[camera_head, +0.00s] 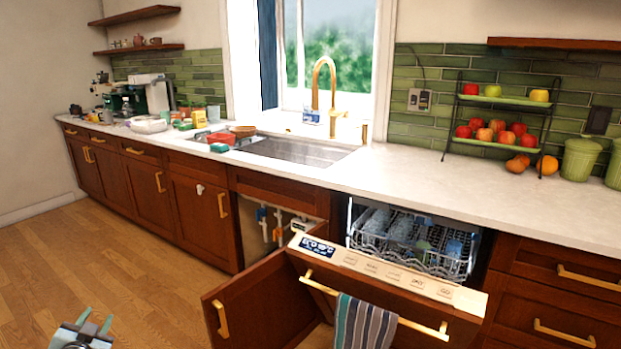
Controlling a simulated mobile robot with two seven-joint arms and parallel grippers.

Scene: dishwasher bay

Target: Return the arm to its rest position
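My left gripper (95,318) shows at the bottom left edge of the head view, low over the wooden floor. Its two teal fingers stand apart with nothing visible between them, so it is open and empty. It is well clear of the cabinets and the dishwasher. Most of my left arm is out of the picture. My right gripper and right arm are not in view.
The dishwasher door (385,283) hangs partly open, with a striped towel (364,324) on its handle. Its rack (415,243) holds glassware. A cabinet door (262,305) stands open beside it. The floor (120,262) at left is clear.

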